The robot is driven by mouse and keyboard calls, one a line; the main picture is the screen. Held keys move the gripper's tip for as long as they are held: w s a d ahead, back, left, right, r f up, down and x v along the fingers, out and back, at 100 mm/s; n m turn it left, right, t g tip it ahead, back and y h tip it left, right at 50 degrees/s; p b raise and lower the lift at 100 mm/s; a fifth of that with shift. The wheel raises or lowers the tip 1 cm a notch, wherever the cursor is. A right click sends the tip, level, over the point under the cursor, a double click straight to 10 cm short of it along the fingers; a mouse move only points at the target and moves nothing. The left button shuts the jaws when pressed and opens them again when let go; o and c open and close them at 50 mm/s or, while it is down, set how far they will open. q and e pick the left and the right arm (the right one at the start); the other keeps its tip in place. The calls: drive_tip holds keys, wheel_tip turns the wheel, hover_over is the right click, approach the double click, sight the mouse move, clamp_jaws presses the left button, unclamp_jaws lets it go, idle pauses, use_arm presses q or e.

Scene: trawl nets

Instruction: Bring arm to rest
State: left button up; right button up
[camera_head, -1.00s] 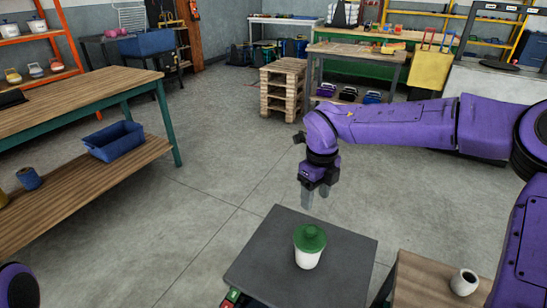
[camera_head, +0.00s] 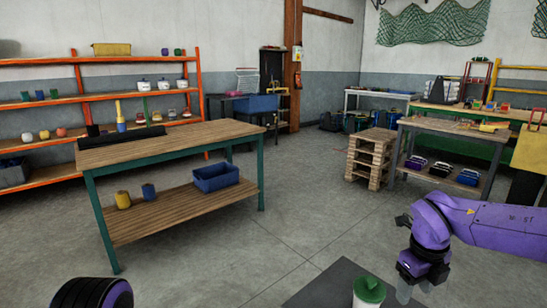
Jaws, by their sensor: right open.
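My right arm comes in from the right edge, purple, with its gripper (camera_head: 414,288) pointing down near the bottom right. The gripper is open and nothing shows between its fingers. It hangs beside and above a white cup with a green lid (camera_head: 369,291), apart from it in the picture. The cup stands on a dark grey tabletop (camera_head: 325,287), cut off by the bottom edge. Of my left arm only a rounded purple and black part shows at the bottom left; its gripper is out of view.
A wooden workbench (camera_head: 170,143) with green legs stands at the left, a blue bin (camera_head: 216,177) on its lower shelf. Orange shelving (camera_head: 95,94) stands behind. Stacked pallets (camera_head: 371,158) and another workbench (camera_head: 455,130) stand at the back right. The middle floor is open.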

drive_tip(key=w+d+f+n+t+h+p, duration=0.2)
drive_tip(key=d+f+n+t+h, duration=0.1)
drive_tip(key=d+f+n+h, duration=0.3)
drive_tip(key=s+a+f+n+t+p, duration=0.3)
drive_tip(key=s+a+f+n, duration=0.15)
drive_tip(key=f+n, duration=0.4)
use_arm(q)
wheel_tip(320, 180, up, 10)
drive_tip(key=p, duration=0.5)
drive_tip(key=shift+w+f, duration=0.15)
drive_tip(key=shift+w, duration=0.05)
use_arm(e)
drive_tip(key=s+a+f+n+g+y, duration=0.1)
drive_tip(key=s+f+n, duration=0.3)
drive_tip(key=s, duration=0.7)
drive_tip(key=s+a+f+n+g+y, duration=0.1)
drive_tip(key=s+f+n, duration=0.4)
drive_tip(key=s, duration=0.7)
drive_tip(key=shift+s+n+g+y, duration=0.15)
drive_tip(key=shift+n+g+y, duration=0.5)
drive_tip(key=shift+n, duration=0.4)
use_arm(q)
drive_tip(key=shift+a, duration=0.1)
use_arm(e)
drive_tip(key=shift+a, duration=0.1)
